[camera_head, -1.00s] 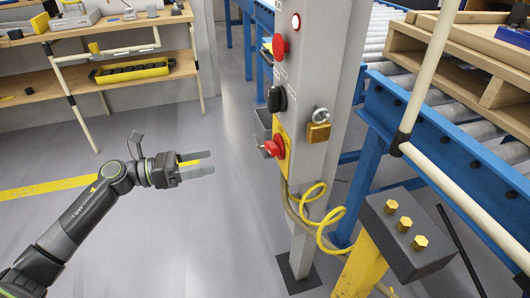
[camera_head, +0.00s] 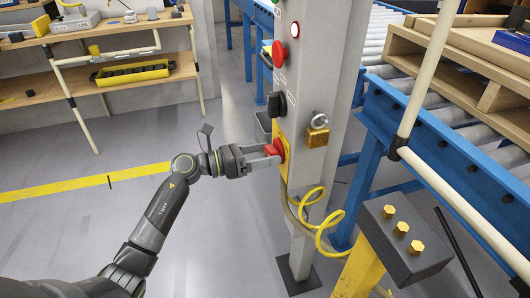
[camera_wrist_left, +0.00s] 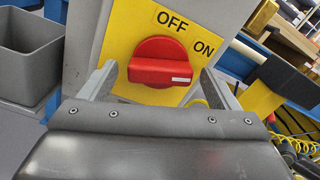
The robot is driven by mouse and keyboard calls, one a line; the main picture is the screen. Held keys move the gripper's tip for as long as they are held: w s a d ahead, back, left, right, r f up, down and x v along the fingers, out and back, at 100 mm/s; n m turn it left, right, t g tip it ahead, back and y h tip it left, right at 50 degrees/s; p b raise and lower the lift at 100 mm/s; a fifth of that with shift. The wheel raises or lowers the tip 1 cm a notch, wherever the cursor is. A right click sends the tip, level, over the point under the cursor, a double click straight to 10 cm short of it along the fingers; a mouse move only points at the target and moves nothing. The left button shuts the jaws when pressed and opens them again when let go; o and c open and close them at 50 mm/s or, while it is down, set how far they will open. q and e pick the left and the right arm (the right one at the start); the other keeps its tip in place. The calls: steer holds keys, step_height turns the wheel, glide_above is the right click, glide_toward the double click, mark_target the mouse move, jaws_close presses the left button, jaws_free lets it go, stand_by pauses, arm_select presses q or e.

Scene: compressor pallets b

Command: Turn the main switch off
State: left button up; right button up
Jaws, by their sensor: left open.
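The main switch is a red rotary knob (camera_head: 276,149) on a yellow plate on the side of the grey post. In the left wrist view the knob (camera_wrist_left: 160,62) lies crosswise, its white mark at the right end, on the side of the ON label. OFF is printed above it. My left gripper (camera_head: 273,153) is at the knob and open. In the left wrist view its fingers (camera_wrist_left: 158,78) stand one on each side of the knob, with a small gap on both sides. My right gripper is not in view.
The grey post (camera_head: 315,100) also carries a black selector (camera_head: 277,104), a red button (camera_head: 279,53) and a brass padlock (camera_head: 317,136). A yellow coiled cable (camera_head: 318,222) hangs below. A blue roller conveyor (camera_head: 440,135) stands right. Floor at left is clear.

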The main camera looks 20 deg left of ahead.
arm_select(q)
steer(key=shift+w+d, duration=0.15)
steer(key=shift+d, duration=0.05)
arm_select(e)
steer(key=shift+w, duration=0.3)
arm_select(q)
steer(key=c, duration=1)
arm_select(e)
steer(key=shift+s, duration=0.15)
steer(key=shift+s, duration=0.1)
